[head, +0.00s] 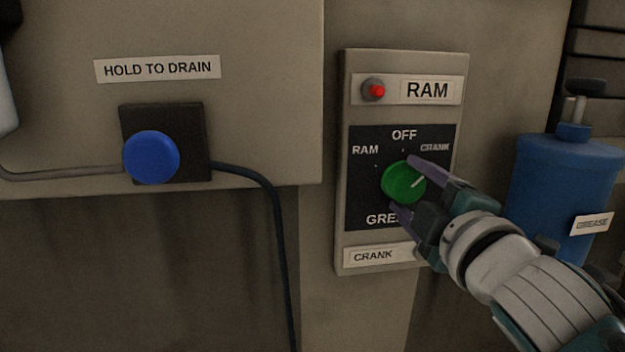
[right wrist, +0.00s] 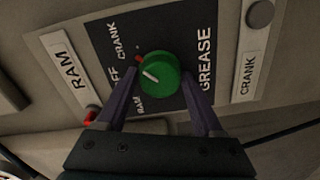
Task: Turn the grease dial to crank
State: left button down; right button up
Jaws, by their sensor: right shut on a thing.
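The green grease dial (head: 404,182) sits on a dark plate (head: 365,208) lettered OFF, RAM, CRANK and GREASE. Its white pointer line slants up and right, towards the CRANK lettering (head: 435,147). My right gripper (head: 403,186) is shut on the dial, with a finger on its upper and lower sides. The gripper partly covers the GREASE lettering in the head view. In the right wrist view the dial (right wrist: 160,75) is between the two fingers, its white line towards a small red mark (right wrist: 138,58) on the CRANK side. My left gripper is not in view.
A red lamp (head: 376,90) sits beside the RAM label above the dial. A CRANK label (head: 374,256) is below it. A blue grease canister (head: 550,175) stands close on the right, beside my arm. A blue button (head: 151,157) under HOLD TO DRAIN is on the left, with a hanging cable.

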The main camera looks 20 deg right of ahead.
jog(key=shift+m+p, duration=0.3)
jog(key=shift+m, duration=1.3)
jog(key=o, duration=1.4)
jog(key=shift+c, duration=0.2)
jog(key=shift+s, duration=0.1)
jog(key=shift+s+a, duration=0.1)
jog(key=shift+s, duration=0.2)
jog(key=p+v, duration=0.1)
jog(key=v, duration=0.8)
jog(key=shift+p, duration=0.35)
